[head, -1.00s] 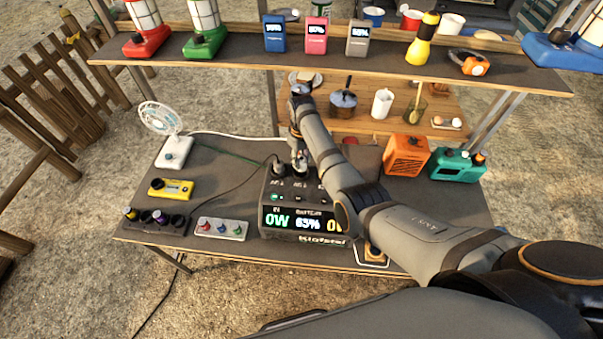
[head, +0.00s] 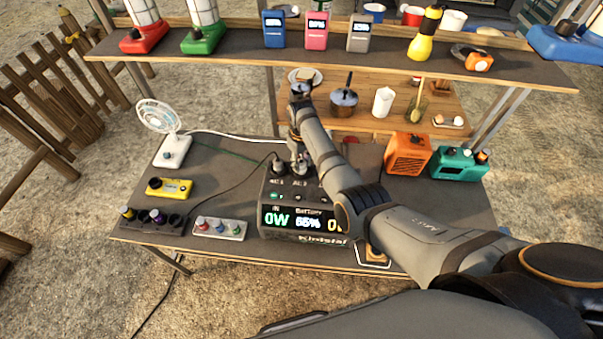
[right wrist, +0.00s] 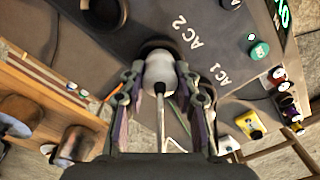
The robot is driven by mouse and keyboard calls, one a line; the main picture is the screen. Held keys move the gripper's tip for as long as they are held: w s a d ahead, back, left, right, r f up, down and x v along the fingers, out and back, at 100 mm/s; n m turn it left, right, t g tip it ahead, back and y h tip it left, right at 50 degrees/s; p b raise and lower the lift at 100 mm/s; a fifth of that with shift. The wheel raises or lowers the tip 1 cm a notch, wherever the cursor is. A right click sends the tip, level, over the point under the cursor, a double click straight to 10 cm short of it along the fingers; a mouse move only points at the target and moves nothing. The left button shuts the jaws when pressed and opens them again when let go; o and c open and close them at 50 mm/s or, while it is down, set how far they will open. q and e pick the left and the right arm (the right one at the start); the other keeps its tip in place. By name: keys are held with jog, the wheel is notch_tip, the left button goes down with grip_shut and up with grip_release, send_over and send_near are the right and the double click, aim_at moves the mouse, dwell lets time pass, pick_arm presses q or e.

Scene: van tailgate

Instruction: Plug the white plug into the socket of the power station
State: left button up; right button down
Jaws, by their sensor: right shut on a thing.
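The power station (head: 268,198) is a dark box with a lit display, standing on the lower table. My right gripper (head: 300,168) is over its top, at the AC 2 position. In the right wrist view my right gripper (right wrist: 160,88) is shut on the white plug (right wrist: 160,70), whose pale cord runs back between the fingers. The plug's front end meets the dark round socket (right wrist: 155,45) beside the AC 2 label. How deep it sits is hidden. My left gripper is not in view.
A black plug (head: 281,166) with a dark cord stands at AC 1. A white fan (head: 172,152), yellow meter (head: 169,187) and switch strip (head: 220,229) lie left. An orange heater (head: 407,155) and teal box (head: 459,163) stand right. A shelf (head: 240,52) spans above.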

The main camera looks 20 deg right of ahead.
jog(key=c, duration=0.9)
grip_release()
notch_tip(320, 180, up, 12)
jog(key=shift+f, duration=0.15)
